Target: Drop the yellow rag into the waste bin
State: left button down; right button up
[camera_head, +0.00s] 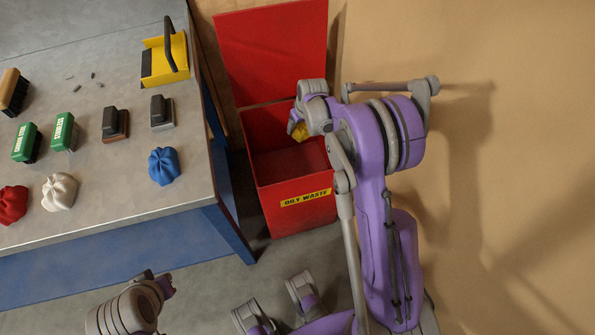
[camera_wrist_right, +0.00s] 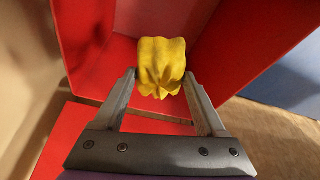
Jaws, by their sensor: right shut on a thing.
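The yellow rag (camera_head: 300,131) is held in my right gripper (camera_head: 297,126), over the open mouth of the red waste bin (camera_head: 310,215) in the head view. The bin carries an "OILY WASTE" label and its lid stands up at the back. In the right wrist view the rag (camera_wrist_right: 162,68) sits between the two fingertips of the gripper (camera_wrist_right: 160,84), with the red bin walls (camera_wrist_right: 230,45) behind it. My left arm (camera_head: 130,305) shows at the bottom left of the head view. Its fingers cannot be made out.
A workbench (camera_head: 120,195) stands left of the bin. On it are a blue rag (camera_head: 163,166), a white rag (camera_head: 60,191), a red rag (camera_head: 12,204), several brushes or blocks and a yellow dustpan-like item (camera_head: 160,65). A tan wall (camera_head: 530,120) is on the right.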

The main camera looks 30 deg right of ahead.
jog(key=shift+f+b, duration=0.8)
jog(key=shift+f, duration=1.1)
jog(key=o, duration=1.3)
jog(key=shift+c, duration=0.2)
jog(key=p+v, duration=0.1)
jog(key=v, duration=1)
